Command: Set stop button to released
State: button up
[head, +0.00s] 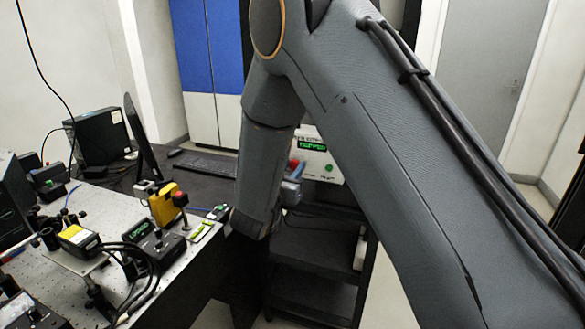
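A white box (332,163) with a small green-lit display stands behind my arm, its left part partly hidden. A red button-like part (294,164) shows at its lower left and looks like the stop button; whether it is pressed in or released is too small to tell. A green button (328,168) sits to its right. My gripper (291,188) is just below the red part, mostly behind my arm. I cannot tell whether it touches the red part, or whether its fingers are open or shut.
A keyboard (204,164) and monitor (140,138) are behind. A dark shelf rack (312,265) stands below the white box.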

grip_shut()
jog(key=shift+v, duration=0.95)
jog(key=o, duration=0.6)
grip_release()
jog(key=shift+o, duration=0.2)
jog(key=shift+s, duration=0.1)
jog(key=b+v, duration=0.2)
jog(key=v, duration=0.5)
jog(key=shift+s+a, duration=0.2)
jog(key=shift+s, duration=0.15)
jog(key=shift+r, duration=0.1)
